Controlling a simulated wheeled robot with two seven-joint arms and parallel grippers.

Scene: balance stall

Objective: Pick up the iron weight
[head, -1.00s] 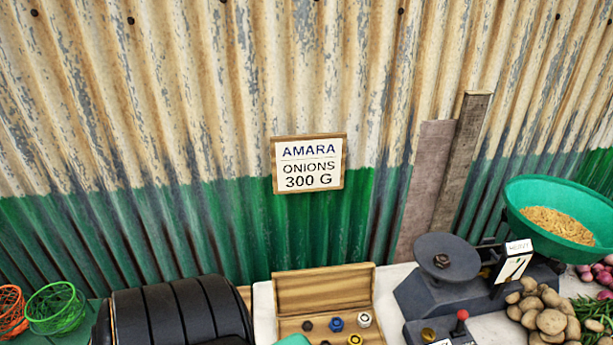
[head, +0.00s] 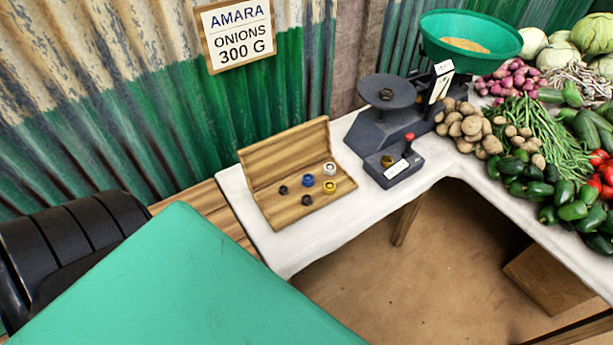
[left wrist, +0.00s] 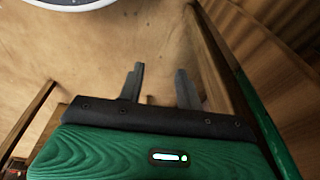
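An open wooden box (head: 262,172) on the white counter holds small weights. Two are dark and look like iron: one on the left (head: 283,190) and one nearer the front (head: 306,200). A blue weight (head: 309,181), a white-topped one (head: 329,168) and a yellow one (head: 329,187) stand beside them. Another dark piece (head: 387,94) lies on the scale's round plate. My left gripper (left wrist: 158,82) is open in the left wrist view, with nothing between its fingers and brown floor beyond. It does not show in the head view. My right gripper is not in view.
The dark scale (head: 372,133) with its green pan (head: 470,27) stands right of the box. Potatoes (head: 462,130), onions (head: 512,78) and green vegetables crowd the right counter. Bare white counter (head: 278,245) lies in front of the box. A wooden post (left wrist: 212,55) rises near my left gripper.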

